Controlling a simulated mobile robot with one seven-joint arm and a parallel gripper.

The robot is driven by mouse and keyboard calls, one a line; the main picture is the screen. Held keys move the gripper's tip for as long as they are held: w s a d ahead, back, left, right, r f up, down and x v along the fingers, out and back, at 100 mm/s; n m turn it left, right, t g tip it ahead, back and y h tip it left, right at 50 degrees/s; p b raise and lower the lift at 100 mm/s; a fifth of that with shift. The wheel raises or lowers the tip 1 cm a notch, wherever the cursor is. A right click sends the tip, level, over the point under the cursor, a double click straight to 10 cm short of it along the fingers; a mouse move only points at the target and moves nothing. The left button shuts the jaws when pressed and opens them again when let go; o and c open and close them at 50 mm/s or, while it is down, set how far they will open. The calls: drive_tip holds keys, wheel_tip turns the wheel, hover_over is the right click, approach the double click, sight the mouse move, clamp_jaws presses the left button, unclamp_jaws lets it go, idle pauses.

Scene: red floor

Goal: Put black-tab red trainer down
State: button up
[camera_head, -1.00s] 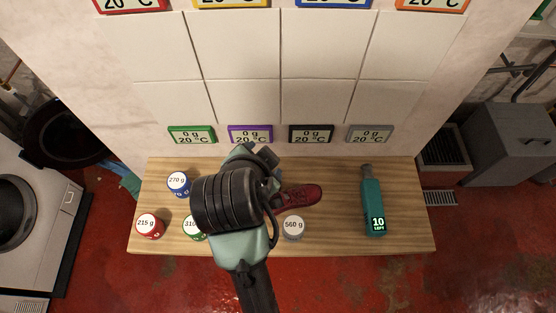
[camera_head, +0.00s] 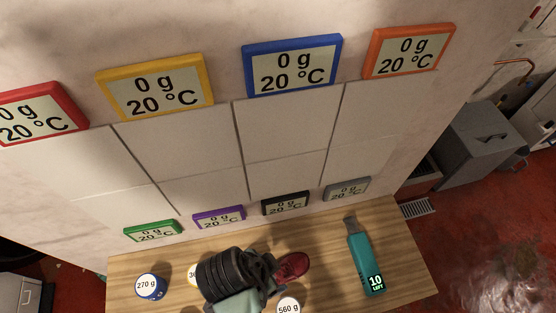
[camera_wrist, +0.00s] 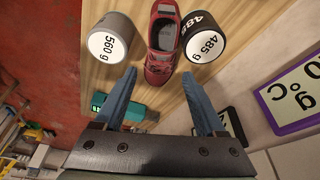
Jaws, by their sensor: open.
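The red trainer (camera_head: 293,266) rests on the wooden table (camera_head: 330,240), partly hidden by my arm in the head view. In the wrist view the trainer (camera_wrist: 162,48) lies just beyond my fingertips, between a grey 560 g can (camera_wrist: 108,40) and a black 485 g can (camera_wrist: 202,38). My gripper (camera_wrist: 160,85) is open, with its two blue fingers spread and nothing held between them. The trainer is apart from both fingers. I cannot make out a black tab.
A blue-rimmed 270 g can (camera_head: 151,286) is on the left. Framed displays, such as the black one (camera_head: 286,203), line the wall behind. The table's right side around the bottle is mostly clear.

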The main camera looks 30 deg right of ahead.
sight(282, 273)
drive_tip(key=shift+x, duration=4)
drive_tip(key=shift+w, duration=0.2)
clamp_jaws()
